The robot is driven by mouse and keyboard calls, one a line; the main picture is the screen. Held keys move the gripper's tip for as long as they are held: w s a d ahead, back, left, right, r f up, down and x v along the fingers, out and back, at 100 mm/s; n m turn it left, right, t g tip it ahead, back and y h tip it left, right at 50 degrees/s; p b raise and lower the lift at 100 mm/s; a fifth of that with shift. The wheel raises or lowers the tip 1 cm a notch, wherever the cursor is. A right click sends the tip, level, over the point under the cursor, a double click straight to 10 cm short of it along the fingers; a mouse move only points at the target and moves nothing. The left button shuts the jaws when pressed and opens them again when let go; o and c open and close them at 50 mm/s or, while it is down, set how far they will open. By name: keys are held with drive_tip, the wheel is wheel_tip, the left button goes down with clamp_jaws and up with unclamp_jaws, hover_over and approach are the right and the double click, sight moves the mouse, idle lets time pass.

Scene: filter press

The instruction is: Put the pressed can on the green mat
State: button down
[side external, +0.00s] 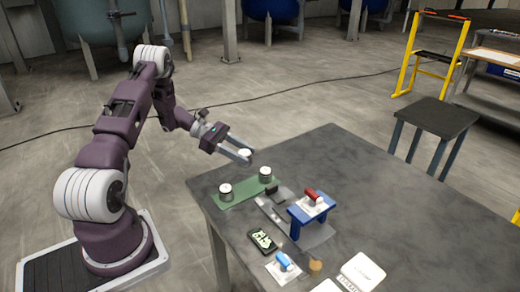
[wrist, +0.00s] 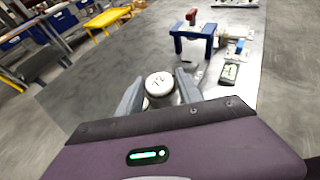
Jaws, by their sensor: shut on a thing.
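My gripper (side external: 248,153) is shut on a can with a white lid (side external: 244,152), held in the air above the far left part of the table. In the wrist view the held can (wrist: 159,84) sits between the two fingers, with dark marks like a number on its lid. The green mat (side external: 245,189) lies on the table below and slightly in front of my gripper. Two white-topped cans stand on it, one at the left end (side external: 225,192) and one at the right end (side external: 265,174). The mat is not clearly visible in the wrist view.
A blue stand with a red handle (side external: 312,207) stands right of the mat. In front lie a dark device with a green display (side external: 262,241), a blue-handled piece (side external: 284,262) and a white box (side external: 362,269). The table's far right is clear; a stool (side external: 437,120) stands beyond.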

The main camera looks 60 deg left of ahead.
drive_tip(key=shift+f, duration=5.05)
drive_tip(key=shift+f, duration=0.25)
drive_tip(key=c, duration=0.7)
unclamp_jaws()
drive_tip(key=shift+r, duration=3.75)
